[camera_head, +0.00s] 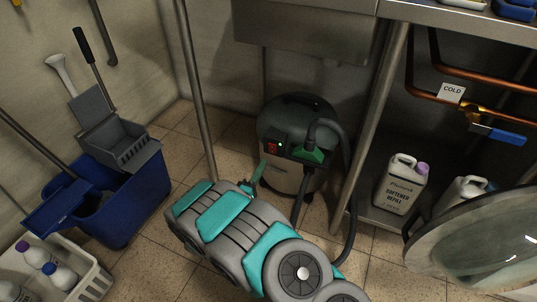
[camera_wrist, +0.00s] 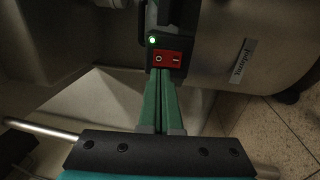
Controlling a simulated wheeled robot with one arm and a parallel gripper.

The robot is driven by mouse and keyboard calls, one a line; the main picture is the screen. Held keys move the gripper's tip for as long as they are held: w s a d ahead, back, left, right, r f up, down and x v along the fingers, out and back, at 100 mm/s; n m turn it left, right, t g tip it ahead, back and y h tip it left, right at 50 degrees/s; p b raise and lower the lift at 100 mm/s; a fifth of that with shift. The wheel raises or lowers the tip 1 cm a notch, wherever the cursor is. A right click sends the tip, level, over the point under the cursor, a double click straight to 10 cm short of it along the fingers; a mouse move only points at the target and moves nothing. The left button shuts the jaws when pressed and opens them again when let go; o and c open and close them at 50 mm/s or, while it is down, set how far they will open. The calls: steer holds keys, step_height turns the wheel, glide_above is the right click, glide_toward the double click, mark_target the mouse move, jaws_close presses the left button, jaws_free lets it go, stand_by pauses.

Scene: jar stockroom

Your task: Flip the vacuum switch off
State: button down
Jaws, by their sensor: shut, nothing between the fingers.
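The vacuum (camera_head: 297,181) has a dark grey head and a pale drum, and stands on the floor under the steel sink. Its red rocker switch (camera_head: 272,148) is on the front of the head. In the wrist view the switch (camera_wrist: 167,58) shows O on the left and I on the right, and a small green light (camera_wrist: 152,40) is lit above it. My gripper (camera_wrist: 161,73) has green fingers, shut and empty, with the tips just below the switch; I cannot tell whether they touch it. My gripper (camera_head: 260,168) also shows in the head view, in front of the vacuum.
A black hose (camera_head: 346,215) curves down the vacuum's right side. Steel table legs (camera_head: 195,90) stand on either side. A blue mop bucket (camera_head: 105,205) is at left. A white softener jug (camera_head: 400,185) stands on the lower shelf at right. A round glass door (camera_head: 480,240) is at lower right.

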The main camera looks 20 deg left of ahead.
mark_target(272, 147)
steer(key=shift+w+d+r, duration=0.1)
steer(key=shift+w+r, duration=0.05)
steer(key=shift+w, duration=0.85)
steer(key=shift+w+d+r, duration=0.1)
steer(key=shift+w, duration=0.9)
steer(key=shift+w+d+r, duration=0.1)
steer(key=shift+w+r, duration=0.05)
steer(key=shift+w, duration=0.85)
